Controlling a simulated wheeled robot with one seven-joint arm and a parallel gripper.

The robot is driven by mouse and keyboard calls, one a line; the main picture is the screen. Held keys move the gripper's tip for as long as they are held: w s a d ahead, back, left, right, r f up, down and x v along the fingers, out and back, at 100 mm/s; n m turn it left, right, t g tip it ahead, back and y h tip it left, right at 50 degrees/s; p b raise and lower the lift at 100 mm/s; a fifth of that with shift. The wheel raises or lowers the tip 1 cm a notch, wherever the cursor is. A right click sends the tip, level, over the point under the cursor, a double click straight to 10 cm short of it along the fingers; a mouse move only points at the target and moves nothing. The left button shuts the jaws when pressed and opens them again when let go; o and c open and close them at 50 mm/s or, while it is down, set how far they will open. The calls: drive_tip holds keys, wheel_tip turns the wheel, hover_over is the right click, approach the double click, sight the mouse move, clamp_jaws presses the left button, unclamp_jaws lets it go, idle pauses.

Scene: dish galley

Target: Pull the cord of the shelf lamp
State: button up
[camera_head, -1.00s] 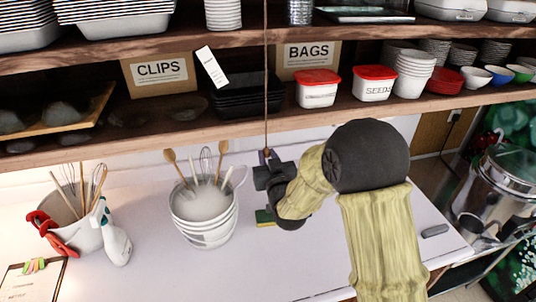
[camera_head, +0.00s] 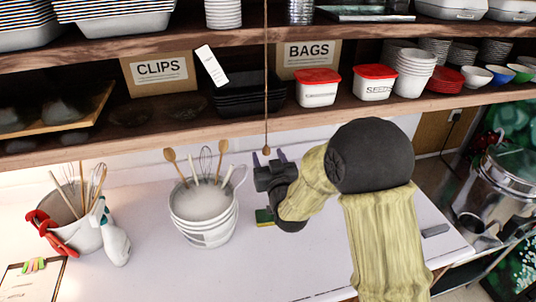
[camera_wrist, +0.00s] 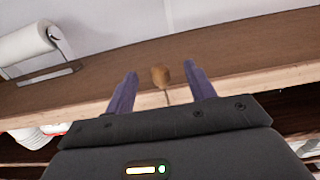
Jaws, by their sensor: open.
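The lamp cord (camera_head: 266,90) hangs straight down in front of the shelves in the head view, with a small wooden bead (camera_head: 266,151) at its lower end. The lamp itself is not in view. My gripper (camera_head: 268,156) is open just at the bead, its purple fingers pointing up on either side of it in the picture. In the wrist view the bead (camera_wrist: 160,76) shows between the open fingertips (camera_wrist: 160,70), with a gap to each finger. The cord (camera_wrist: 167,97) runs from it toward the gripper body. I cannot tell whether the bead is level with the fingertips in depth.
The lower shelf edge (camera_head: 200,131) runs close behind the cord. A white bucket of utensils (camera_head: 205,225) stands left of my gripper, and a sponge (camera_head: 264,216) lies below it. Red-lidded tubs (camera_head: 318,93) stand on the shelf. The counter's right front is mostly clear.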

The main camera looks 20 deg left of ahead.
drive_tip(key=b+v, duration=0.3)
drive_tip(key=v, duration=0.4)
drive_tip(key=shift+s, duration=0.2)
drive_tip(key=shift+d, duration=0.1)
idle(0.3)
drive_tip(key=s+d+f+m+g+h, duration=0.1)
drive_tip(key=d+f+m+g+h, duration=0.2)
drive_tip(key=d, duration=0.6)
drive_tip(key=s+d+f+g+h, duration=0.1)
drive_tip(key=d+f+g+h, duration=0.3)
drive_tip(key=d, duration=0.5)
drive_tip(key=s+d+f+m+g+h, duration=0.2)
drive_tip(key=s+d+f+m+g, duration=0.1)
drive_tip(key=s+d, duration=1)
drive_tip(key=f+g, duration=0.1)
drive_tip(key=g, duration=0.1)
drive_tip(key=shift+s+g+h+b, duration=0.3)
drive_tip(key=shift+s, duration=0.1)
